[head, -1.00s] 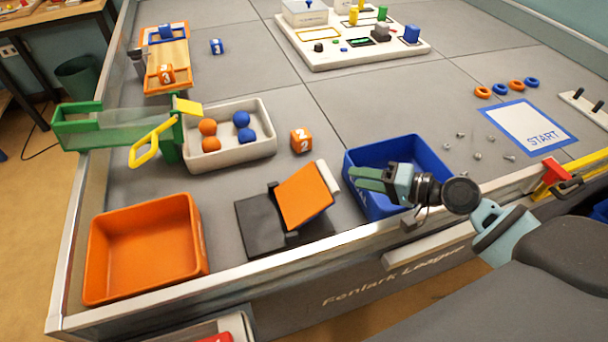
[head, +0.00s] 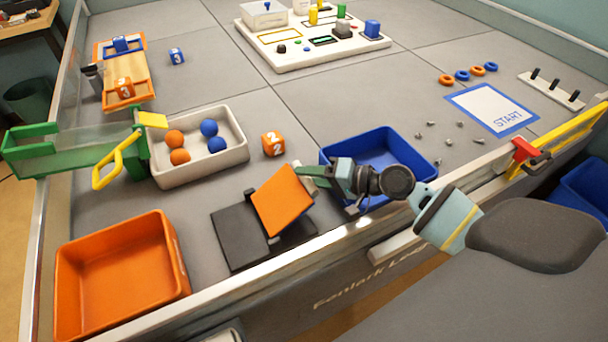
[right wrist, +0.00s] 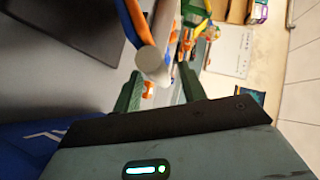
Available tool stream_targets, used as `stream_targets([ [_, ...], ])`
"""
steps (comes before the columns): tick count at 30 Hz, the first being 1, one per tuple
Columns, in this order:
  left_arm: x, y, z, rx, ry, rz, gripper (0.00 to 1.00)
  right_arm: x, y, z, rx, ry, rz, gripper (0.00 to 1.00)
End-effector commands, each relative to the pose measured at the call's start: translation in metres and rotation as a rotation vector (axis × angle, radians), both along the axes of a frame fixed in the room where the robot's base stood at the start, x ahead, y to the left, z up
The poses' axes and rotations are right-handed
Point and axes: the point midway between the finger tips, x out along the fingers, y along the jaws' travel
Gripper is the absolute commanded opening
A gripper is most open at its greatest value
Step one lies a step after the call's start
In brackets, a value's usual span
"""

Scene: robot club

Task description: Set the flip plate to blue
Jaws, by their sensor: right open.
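The flip plate (head: 282,200) stands tilted on its black base (head: 235,238), with its orange face showing in the head view. In the right wrist view the plate (right wrist: 139,20) shows edge-on, with orange and blue along it. A pale round-ended handle bar (right wrist: 153,62) runs along its edge. My right gripper (head: 303,178) is open at the handle side of the plate. In the right wrist view the bar's end lies between the two green fingers (right wrist: 160,90), and I cannot tell if they touch it. My left gripper is not in view.
A blue bin (head: 405,150) stands just behind and right of my right gripper. An orange bin (head: 175,265) is left of the plate. A white tray (head: 205,175) with balls and an orange number cube (head: 274,143) sit behind it. The table's metal rim (head: 290,262) runs in front.

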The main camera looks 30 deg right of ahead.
Motion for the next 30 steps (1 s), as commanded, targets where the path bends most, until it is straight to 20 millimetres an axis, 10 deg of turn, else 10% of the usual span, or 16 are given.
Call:
stream_targets([
  [15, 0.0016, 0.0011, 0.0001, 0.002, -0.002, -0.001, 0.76, 0.0144, 0.0122, -0.0059, 0.0, 0.0, 0.0, 0.41],
  [25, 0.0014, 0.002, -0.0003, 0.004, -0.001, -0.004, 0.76, 0.0143, 0.012, -0.0057, 0.0, 0.0, 0.0, 0.0],
  [30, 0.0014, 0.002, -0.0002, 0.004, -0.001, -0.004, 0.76, 0.0143, 0.0122, -0.0053, 0.001, 0.0, 0.0, 0.0],
])
